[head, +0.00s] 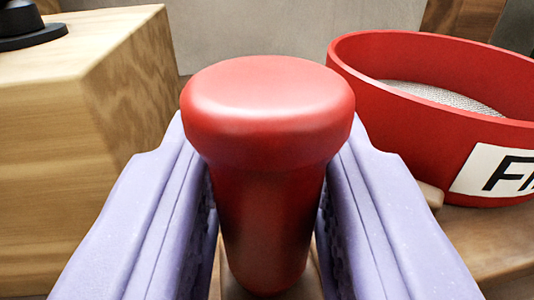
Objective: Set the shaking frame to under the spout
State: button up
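A red knob-topped handle (268,100) stands upright in the middle of the head view, with a wide rounded head and a narrower stem. My gripper (268,190) has its two lavender fingers on either side of the stem, below the head. The fingers appear to press on the stem from both sides. The head hides the fingertips and part of the stem. What the handle is fixed to is mostly hidden; a little wood shows below it. I cannot make out a spout in this view.
A round red sieve (370,62) with pale mesh and a white label, partly cut off, stands close at the right on a wooden surface (490,235). A large wooden block (75,160) stands at the left, with a black round-based object (30,35) on top. A grey wall is behind.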

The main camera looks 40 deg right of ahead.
grip_shut()
jog(key=s+d, duration=0.2)
jog(key=d, duration=0.2)
jog(key=s+d, duration=0.3)
jog(key=d, duration=0.2)
jog(key=s+d, duration=0.3)
jog(key=d, duration=0.2)
jog(key=shift+s, duration=0.1)
jog(key=shift+d, duration=0.1)
jog(key=shift+o, duration=2.2)
grip_release()
jog(key=shift+s+d, duration=0.1)
jog(key=shift+p, duration=0.3)
jog(key=shift+a, duration=0.2)
jog(key=p+v, duration=0.2)
jog(key=v, duration=0.5)
jog(key=shift+s, duration=0.3)
